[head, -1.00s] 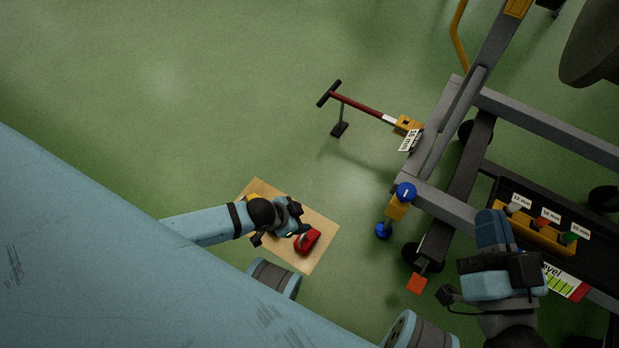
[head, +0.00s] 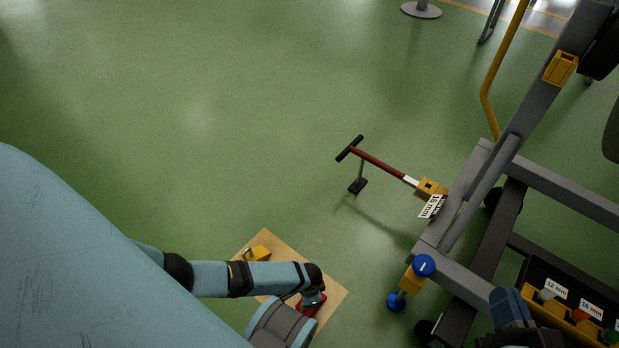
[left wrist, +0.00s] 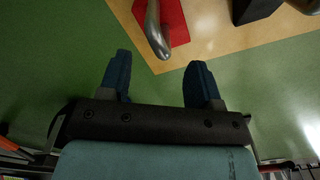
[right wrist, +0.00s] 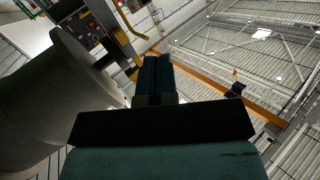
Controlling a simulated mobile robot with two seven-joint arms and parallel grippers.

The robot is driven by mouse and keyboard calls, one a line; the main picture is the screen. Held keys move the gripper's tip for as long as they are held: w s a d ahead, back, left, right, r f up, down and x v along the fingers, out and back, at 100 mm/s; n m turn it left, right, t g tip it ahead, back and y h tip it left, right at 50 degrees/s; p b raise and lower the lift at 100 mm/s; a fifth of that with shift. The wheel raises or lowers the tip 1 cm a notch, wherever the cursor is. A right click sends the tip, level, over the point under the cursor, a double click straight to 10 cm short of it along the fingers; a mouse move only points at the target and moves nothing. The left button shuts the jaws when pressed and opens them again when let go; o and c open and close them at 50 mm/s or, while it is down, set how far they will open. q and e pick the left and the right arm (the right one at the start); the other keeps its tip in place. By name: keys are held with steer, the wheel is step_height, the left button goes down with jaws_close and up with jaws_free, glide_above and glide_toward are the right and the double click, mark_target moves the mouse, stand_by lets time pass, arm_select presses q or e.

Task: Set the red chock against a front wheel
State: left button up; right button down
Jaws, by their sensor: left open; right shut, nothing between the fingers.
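The red chock (head: 309,303) lies on a plywood board on the floor, partly hidden by my left arm in the head view. In the left wrist view, the red chock (left wrist: 178,22) with its grey metal handle shows at the top edge. My left gripper (left wrist: 160,72) is open and empty; the chock lies just beyond its fingertips. My right gripper (right wrist: 155,60) is shut and empty, pointing up toward the ceiling in its wrist view. It shows at the lower right of the head view (head: 508,306). Dark trolley wheels (head: 424,331) show under the grey frame.
A yellow object (head: 257,254) with a grey loop sits on the plywood board (head: 334,289). Green floor is clear between board and trolley.

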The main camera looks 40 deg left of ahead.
arm_select(q)
steer(key=shift+f, duration=0.65)
step_height(320, 180, down, 4)
steer(key=b, duration=0.4)
steer(key=shift+w+d+f, duration=0.1)
steer(key=shift+f, duration=0.3)
arm_select(e)
steer(key=w+n, duration=0.1)
steer(key=w+d+n, duration=0.1)
steer(key=shift+d+f+n+t, duration=0.1)
steer(key=shift+f+n+t, duration=0.2)
steer(key=shift+f+t, duration=0.1)
arm_select(q)
jaws_close()
